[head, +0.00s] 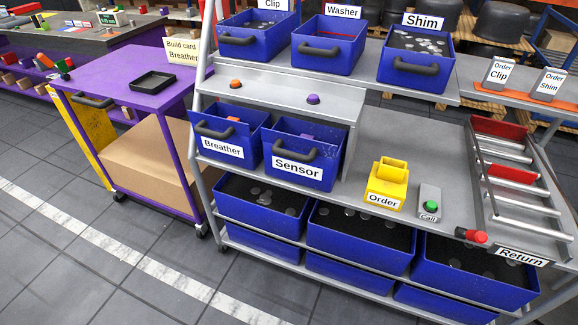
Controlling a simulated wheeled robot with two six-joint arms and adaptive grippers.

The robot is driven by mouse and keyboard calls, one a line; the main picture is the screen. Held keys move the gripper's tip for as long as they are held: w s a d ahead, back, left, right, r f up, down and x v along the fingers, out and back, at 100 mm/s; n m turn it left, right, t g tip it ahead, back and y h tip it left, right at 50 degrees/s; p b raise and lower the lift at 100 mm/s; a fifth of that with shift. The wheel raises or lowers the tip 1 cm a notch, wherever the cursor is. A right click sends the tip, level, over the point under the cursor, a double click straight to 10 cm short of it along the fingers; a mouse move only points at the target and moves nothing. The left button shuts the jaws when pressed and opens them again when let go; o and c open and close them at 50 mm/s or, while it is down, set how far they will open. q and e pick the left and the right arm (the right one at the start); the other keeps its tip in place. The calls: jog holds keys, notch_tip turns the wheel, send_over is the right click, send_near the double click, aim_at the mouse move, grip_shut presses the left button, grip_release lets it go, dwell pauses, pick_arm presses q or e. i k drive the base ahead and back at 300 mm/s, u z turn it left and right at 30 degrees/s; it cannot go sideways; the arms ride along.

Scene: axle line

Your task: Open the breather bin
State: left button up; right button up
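The breather bin (254,153) is a blue bin with a white "Breather" label (222,147) and a dark handle (217,129) on its front. It sits at the left end of the rack's middle level, under a grey shelf. Its front part sticks out from under the shelf, and a bit of orange (233,119) shows inside. The rest of its inside is hidden by the shelf. Neither of my grippers is in the head view.
The similar sensor bin (330,172) stands directly to the right. An orange knob (236,84) and a purple knob (313,99) are on the shelf above. A purple cart (120,82) with a black tray (153,81) stands to the left. Floor in front is clear.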

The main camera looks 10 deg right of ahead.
aim_at(218, 137)
jog(key=u, duration=0.15)
jog(key=k, duration=0.35)
jog(key=z, duration=0.95)
jog(key=i, duration=1.1)
jog(key=u, duration=0.35)
